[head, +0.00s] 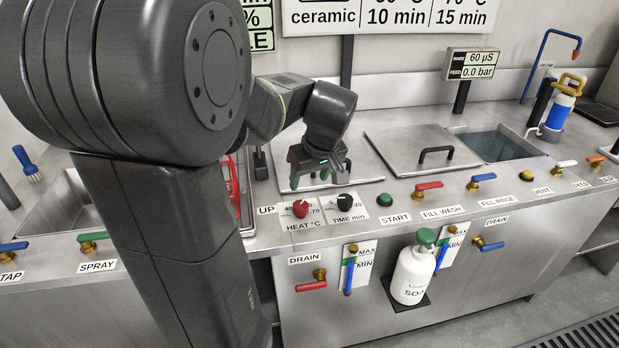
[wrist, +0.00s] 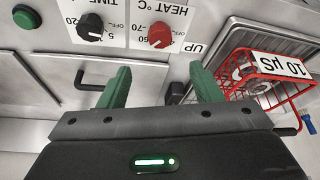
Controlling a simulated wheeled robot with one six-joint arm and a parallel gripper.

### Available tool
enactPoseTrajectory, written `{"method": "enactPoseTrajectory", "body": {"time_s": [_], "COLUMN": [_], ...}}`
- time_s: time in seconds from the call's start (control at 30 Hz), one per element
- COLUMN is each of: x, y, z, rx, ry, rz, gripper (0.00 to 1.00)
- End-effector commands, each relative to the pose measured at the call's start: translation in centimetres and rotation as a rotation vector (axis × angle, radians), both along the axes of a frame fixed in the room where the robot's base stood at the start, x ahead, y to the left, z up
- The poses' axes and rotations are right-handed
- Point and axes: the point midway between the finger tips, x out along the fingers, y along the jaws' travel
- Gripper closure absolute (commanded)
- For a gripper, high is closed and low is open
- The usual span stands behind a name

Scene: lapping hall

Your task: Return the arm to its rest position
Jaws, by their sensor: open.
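My arm reaches out over the steel wash bench, bent down toward its front panel. My gripper (head: 318,172) is above the bench, just behind the HEAT knob (head: 300,208) and the TIME knob (head: 344,202). In the wrist view my gripper (wrist: 160,85) shows two green fingers spread apart with nothing between them. The red HEAT knob (wrist: 160,36) and black TIME knob (wrist: 91,28) lie beyond the fingertips. I cannot tell from these views whether a finger touches anything.
A red wire basket (wrist: 262,75) with a "10 µS" tag stands beside the gripper, partly hidden by my arm in the head view. A steel lid (head: 420,150) with a black handle and an open water tank (head: 497,145) lie right.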

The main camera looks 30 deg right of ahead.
Motion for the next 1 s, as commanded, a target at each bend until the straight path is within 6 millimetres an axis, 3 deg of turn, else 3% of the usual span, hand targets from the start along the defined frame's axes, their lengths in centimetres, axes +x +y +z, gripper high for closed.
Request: {"method": "enactPoseTrajectory", "body": {"time_s": [0.27,0.7,1.0], "x": [0.5,3.7,5.2], "y": [0.1,0.2,0.2], "z": [-1.4,-9.2,-12.5], "rx": [0.003,0.003,0.002], "ry": [0.002,0.004,0.002], "rz": [0.001,0.002,0.001], "gripper": [0.41,0.41,0.41]}}
